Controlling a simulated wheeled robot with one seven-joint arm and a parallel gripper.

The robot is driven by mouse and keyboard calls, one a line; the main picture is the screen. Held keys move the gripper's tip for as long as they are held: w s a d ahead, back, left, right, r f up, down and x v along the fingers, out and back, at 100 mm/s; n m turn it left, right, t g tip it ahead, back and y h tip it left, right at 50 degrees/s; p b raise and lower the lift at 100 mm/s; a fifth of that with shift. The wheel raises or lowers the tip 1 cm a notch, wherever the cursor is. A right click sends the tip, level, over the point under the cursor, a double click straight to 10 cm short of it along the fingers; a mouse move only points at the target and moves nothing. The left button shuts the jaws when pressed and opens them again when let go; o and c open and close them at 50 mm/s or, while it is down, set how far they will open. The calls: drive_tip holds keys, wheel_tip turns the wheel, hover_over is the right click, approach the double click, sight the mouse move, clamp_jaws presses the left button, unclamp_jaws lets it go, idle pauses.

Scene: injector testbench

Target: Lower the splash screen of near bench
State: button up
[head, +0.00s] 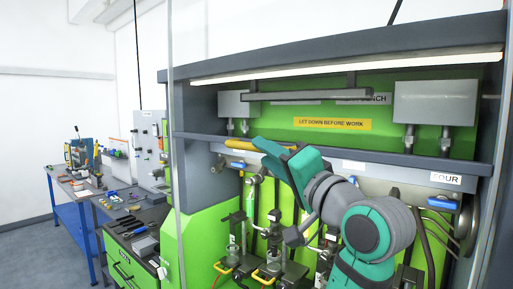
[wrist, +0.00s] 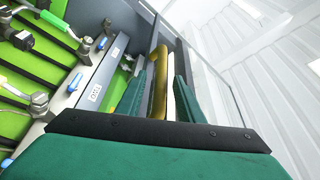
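The near bench (head: 340,46) is a grey and green cabinet with a yellow sign reading "LET DOWN BEFORE WORK" (head: 332,123). Its splash screen seems to be a clear pane, hard to make out in the head view; a clear panel also shows in the wrist view (wrist: 205,65). A yellow bar handle (head: 238,145) runs across the bench front in the head view. My gripper (head: 268,148) is at this handle's right part. In the wrist view, the yellow handle (wrist: 160,72) lies between the two teal fingers, with a gap visible beside it; my gripper looks open around it.
Hoses, clamps and fittings (head: 270,262) fill the bench interior below the handle. A grey ledge (head: 330,150) crosses behind my arm. Another workbench with tools (head: 128,212) and a blue-framed table (head: 75,190) stand at the left. Open floor shows at far left.

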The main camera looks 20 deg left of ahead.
sight(259, 151)
drive_tip(key=x, duration=0.4)
drive_tip(key=shift+s+a, duration=0.2)
drive_tip(key=shift+w+a+r, duration=0.15)
drive_tip(key=shift+w+a, duration=0.25)
drive_tip(key=shift+c, duration=0.7)
clamp_jaws()
